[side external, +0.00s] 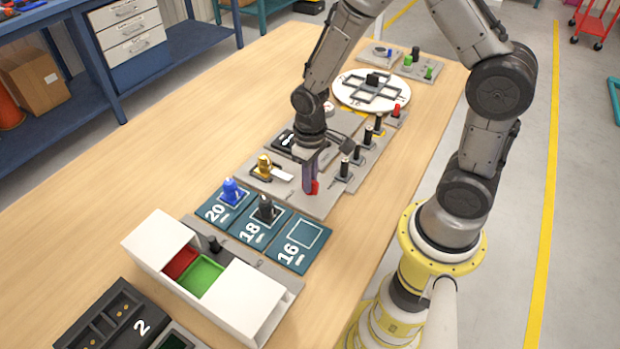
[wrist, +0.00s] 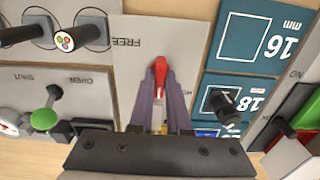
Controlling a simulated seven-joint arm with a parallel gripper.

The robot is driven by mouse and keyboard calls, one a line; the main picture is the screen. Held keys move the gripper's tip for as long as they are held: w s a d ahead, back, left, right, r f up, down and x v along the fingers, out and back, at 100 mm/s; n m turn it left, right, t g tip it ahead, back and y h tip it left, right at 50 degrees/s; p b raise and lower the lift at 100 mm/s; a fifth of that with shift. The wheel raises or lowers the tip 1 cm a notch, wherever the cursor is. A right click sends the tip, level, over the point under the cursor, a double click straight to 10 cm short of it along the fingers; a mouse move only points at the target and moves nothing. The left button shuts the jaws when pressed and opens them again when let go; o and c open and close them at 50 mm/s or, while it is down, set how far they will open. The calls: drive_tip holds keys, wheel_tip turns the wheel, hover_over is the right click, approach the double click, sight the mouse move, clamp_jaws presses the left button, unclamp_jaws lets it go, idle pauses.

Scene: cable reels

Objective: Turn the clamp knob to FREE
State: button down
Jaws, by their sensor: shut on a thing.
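The red clamp knob (wrist: 160,68) stands on a grey plate (wrist: 195,28). It also shows in the side view (side external: 313,187) at the fingertips. My gripper (wrist: 160,88) points down with its purple fingers closed around the knob; in the side view it (side external: 309,178) is low over the plate. The knob's red tip shows beyond the fingers, toward the top of the wrist view. The word FREE (wrist: 127,42) is printed on the plate, up and left of the knob there. Another label beside the fingers is mostly hidden. The rest of the knob is covered by my fingers.
Teal pads marked 20, 18 and 16 (side external: 305,247) lie nearby; 18 holds a black piece (side external: 266,208), 20 a blue one (side external: 231,191). Black-handled cable ends (side external: 346,168) stand close on the right. A gold piece (side external: 264,164) is left. A white box (side external: 245,300) stands in front.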

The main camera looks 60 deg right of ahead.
drive_tip(key=m, duration=0.4)
drive_tip(key=shift+m, duration=0.3)
drive_tip(key=m, duration=0.4)
drive_tip(key=shift+m, duration=2.8)
drive_tip(key=m, duration=0.4)
drive_tip(key=c, duration=0.9)
unclamp_jaws()
drive_tip(key=shift+r, duration=3.5)
